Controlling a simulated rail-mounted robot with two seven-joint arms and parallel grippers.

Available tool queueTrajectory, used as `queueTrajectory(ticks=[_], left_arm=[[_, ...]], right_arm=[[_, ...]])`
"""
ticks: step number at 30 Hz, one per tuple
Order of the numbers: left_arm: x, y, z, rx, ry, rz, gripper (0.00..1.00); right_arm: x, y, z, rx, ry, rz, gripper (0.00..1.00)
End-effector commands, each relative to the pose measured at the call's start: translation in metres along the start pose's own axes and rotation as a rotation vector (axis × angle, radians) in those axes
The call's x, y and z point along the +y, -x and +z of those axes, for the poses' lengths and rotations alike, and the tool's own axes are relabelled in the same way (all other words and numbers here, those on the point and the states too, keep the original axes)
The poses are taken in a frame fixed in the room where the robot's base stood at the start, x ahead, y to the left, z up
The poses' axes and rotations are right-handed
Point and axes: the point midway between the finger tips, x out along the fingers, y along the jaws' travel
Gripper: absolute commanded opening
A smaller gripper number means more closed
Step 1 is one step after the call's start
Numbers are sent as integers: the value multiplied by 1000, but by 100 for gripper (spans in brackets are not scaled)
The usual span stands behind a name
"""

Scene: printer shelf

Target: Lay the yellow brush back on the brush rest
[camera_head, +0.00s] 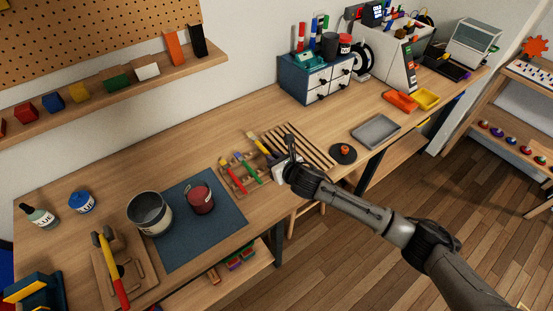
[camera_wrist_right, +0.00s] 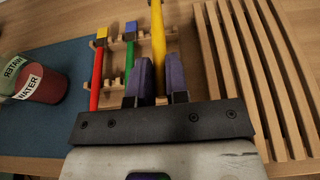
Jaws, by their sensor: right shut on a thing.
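The yellow brush (camera_wrist_right: 158,42) is between the fingers of my right gripper (camera_wrist_right: 160,83), which is shut on its handle. In the head view the brush (camera_head: 259,145) points up and left from the right gripper (camera_head: 285,166). The wooden brush rest (camera_wrist_right: 113,83) is just left of the brush in the wrist view, with a red brush (camera_wrist_right: 97,72) and a green brush (camera_wrist_right: 130,50) lying in it. The rest (camera_head: 237,185) also shows in the head view, left of the gripper. I cannot tell whether the yellow brush touches the rest. My left gripper is not in view.
A slatted wooden rack (camera_wrist_right: 238,62) lies close right of the gripper. A blue mat (camera_head: 225,226) with a red water pot (camera_head: 200,198) and a grey pot (camera_head: 150,213) is to the left. A round black coaster (camera_head: 342,153) and grey tray (camera_head: 375,131) lie further right.

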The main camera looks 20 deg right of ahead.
Motion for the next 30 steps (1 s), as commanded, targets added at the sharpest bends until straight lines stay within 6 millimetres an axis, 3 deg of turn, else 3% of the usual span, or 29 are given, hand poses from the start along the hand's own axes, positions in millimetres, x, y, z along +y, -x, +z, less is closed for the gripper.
queueTrajectory(ticks=[12,18,30], left_arm=[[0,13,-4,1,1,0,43],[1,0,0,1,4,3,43],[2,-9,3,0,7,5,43]], right_arm=[[0,2,4,1,1,-1,0],[0,-6,-18,3,-1,-2,0],[0,-14,-39,1,0,-2,0]])
